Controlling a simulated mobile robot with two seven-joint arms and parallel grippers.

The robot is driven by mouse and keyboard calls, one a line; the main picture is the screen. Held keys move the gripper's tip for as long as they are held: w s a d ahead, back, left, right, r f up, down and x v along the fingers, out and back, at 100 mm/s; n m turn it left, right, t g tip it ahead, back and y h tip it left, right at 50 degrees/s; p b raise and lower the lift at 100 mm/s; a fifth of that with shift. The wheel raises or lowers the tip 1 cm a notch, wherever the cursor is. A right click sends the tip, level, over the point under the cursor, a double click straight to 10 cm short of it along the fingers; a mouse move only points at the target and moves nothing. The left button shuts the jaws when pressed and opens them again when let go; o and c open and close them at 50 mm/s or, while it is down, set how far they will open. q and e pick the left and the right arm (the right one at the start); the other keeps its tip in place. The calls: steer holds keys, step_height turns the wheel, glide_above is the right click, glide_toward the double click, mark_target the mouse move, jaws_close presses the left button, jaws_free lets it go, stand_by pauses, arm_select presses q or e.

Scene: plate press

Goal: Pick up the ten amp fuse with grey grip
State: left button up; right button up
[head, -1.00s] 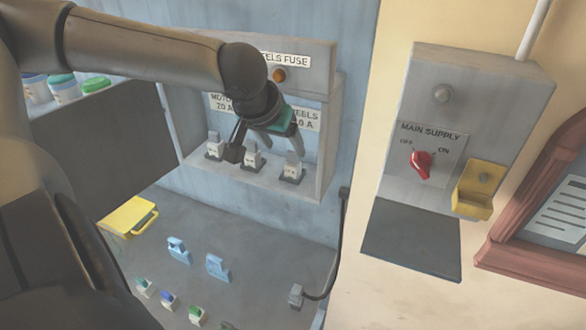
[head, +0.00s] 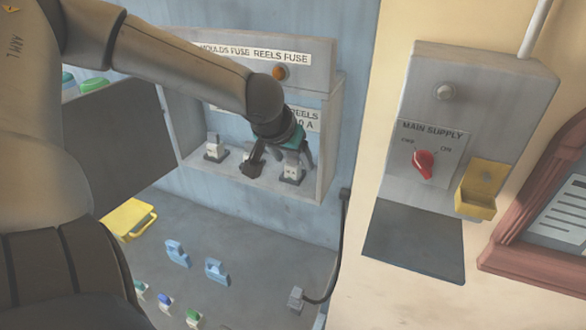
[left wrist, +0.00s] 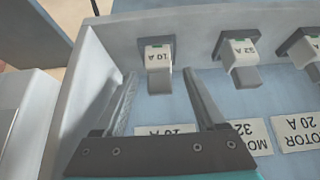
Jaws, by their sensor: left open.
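The ten amp fuse (left wrist: 158,54) shows in the left wrist view with an upside-down "10 A" marking and a grey grip (left wrist: 160,82) towards me. It sits in a dark holder in the grey fuse box, and in the head view it is the rightmost fuse (head: 291,171). My left gripper (left wrist: 160,76) is open, with one finger on each side of the grip and visible gaps. In the head view the left gripper (head: 281,160) is in front of the box, partly hiding the fuse and its label. My right gripper is out of view.
Another fuse (left wrist: 240,62) sits beside the ten amp one, and a third (head: 214,148) is at the box's left. The box side wall (left wrist: 75,100) is close to my left finger. Blue and coloured pieces lie on the bench (head: 240,243) below. A main supply switch (head: 424,164) is at right.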

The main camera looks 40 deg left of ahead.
arm_select(q)
steer(key=shift+w+f, duration=0.2)
steer(key=shift+f, duration=0.15)
jaws_close()
stand_by(0.5)
